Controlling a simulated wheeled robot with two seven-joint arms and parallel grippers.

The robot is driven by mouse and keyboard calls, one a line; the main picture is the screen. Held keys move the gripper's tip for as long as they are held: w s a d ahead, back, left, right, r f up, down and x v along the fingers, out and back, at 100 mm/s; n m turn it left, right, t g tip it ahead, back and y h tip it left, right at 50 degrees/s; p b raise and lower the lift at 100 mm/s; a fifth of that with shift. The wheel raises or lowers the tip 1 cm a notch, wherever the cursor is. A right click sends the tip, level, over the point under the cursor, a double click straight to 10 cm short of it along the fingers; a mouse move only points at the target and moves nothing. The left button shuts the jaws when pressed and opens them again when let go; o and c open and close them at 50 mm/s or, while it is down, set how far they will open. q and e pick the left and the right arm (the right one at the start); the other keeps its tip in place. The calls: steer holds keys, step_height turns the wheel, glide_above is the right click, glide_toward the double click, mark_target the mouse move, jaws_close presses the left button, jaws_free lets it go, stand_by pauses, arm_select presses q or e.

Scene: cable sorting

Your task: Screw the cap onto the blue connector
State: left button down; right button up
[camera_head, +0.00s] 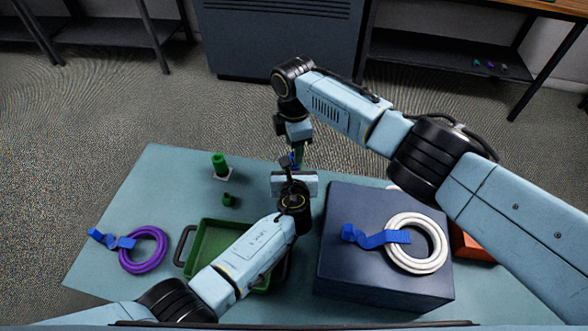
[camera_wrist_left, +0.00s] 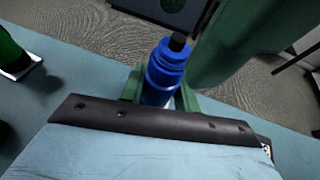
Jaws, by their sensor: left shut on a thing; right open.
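The blue connector (camera_wrist_left: 164,72) stands upright between the green fingers of my left gripper (camera_wrist_left: 160,88), which is shut on it. In the head view a small part of the blue connector (camera_head: 287,161) shows above my left gripper (camera_head: 291,172). My right gripper (camera_head: 298,155) reaches down from above, close beside the connector; it is open. One of its large green fingers (camera_wrist_left: 235,40) fills the upper right of the left wrist view. A dark piece meets the connector's top there. I cannot make out a blue cap.
A green connector (camera_head: 219,166) on a white base and a small green cap (camera_head: 229,199) stand left. A green tray (camera_head: 208,230) is partly under my left arm. A purple cable (camera_head: 143,268) lies left. A dark box (camera_head: 335,277) carries a white cable (camera_head: 437,252) with blue strap.

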steer(key=shift+r, duration=0.45)
steer(key=shift+r, duration=0.1)
steer(key=shift+c, duration=1.1)
step_height(320, 180, up, 2)
steer(key=shift+w+r+n, duration=0.1)
steer(key=shift+w+n, duration=0.05)
steer(key=shift+n, duration=0.85)
steer(key=shift+c, duration=0.3)
steer(key=shift+r+n, duration=0.55)
steer(key=shift+n, duration=0.05)
steer(key=shift+f, duration=0.15)
steer(key=shift+f, duration=3.9)
